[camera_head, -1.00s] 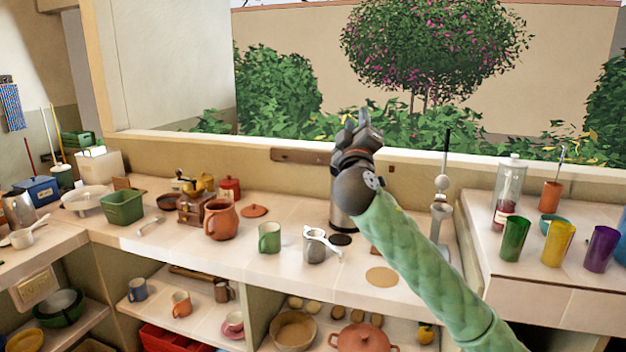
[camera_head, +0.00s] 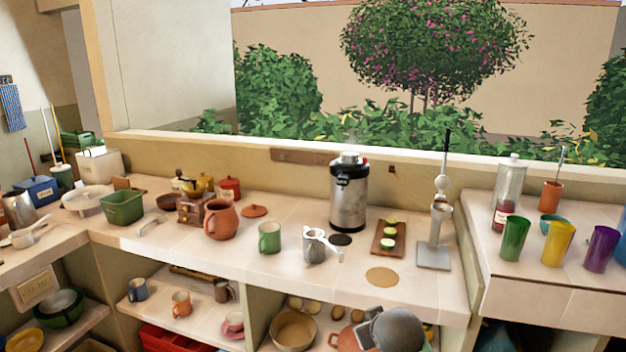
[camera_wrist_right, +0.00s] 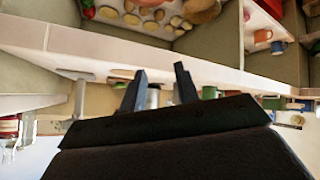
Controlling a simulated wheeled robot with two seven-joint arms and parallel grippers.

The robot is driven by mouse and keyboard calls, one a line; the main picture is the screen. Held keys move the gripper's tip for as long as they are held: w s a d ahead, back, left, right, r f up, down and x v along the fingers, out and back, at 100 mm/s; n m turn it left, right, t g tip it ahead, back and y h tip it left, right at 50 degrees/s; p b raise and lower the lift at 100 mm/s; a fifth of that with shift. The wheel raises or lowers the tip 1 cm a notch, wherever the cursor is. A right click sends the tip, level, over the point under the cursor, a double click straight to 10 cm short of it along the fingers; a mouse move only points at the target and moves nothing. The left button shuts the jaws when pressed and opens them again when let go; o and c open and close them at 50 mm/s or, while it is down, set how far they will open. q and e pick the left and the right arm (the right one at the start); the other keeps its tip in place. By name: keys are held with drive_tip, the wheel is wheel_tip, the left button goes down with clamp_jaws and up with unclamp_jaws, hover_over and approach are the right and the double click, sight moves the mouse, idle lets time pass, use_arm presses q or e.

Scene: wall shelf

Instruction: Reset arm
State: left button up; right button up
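My right gripper (camera_head: 366,330) is at the bottom of the head view, in front of the lower shelf and below the counter edge. Its grey rounded wrist hides part of the terracotta pot (camera_head: 346,341) on that shelf. In the right wrist view the two dark fingers of the gripper (camera_wrist_right: 160,70) stand apart with nothing held between them. My left gripper is not in the head view.
The counter (camera_head: 290,262) holds a steel urn (camera_head: 348,200), a green mug (camera_head: 269,238), a clay jug (camera_head: 220,220), a board with green slices (camera_head: 390,238) and a grey press (camera_head: 434,255). Coloured cups, including a yellow one (camera_head: 557,244), stand at right.

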drive_tip(key=s+d+f+m+g, duration=0.1)
drive_tip(key=s+f+g, duration=0.3)
drive_tip(key=s+f, duration=1.1)
drive_tip(key=s+d+f+m+g, duration=0.1)
drive_tip(key=s+f+g, duration=0.3)
drive_tip(key=s+f, duration=1.1)
drive_tip(key=s, duration=0.6)
drive_tip(key=shift+f+y, duration=0.15)
drive_tip(key=shift+y, duration=0.15)
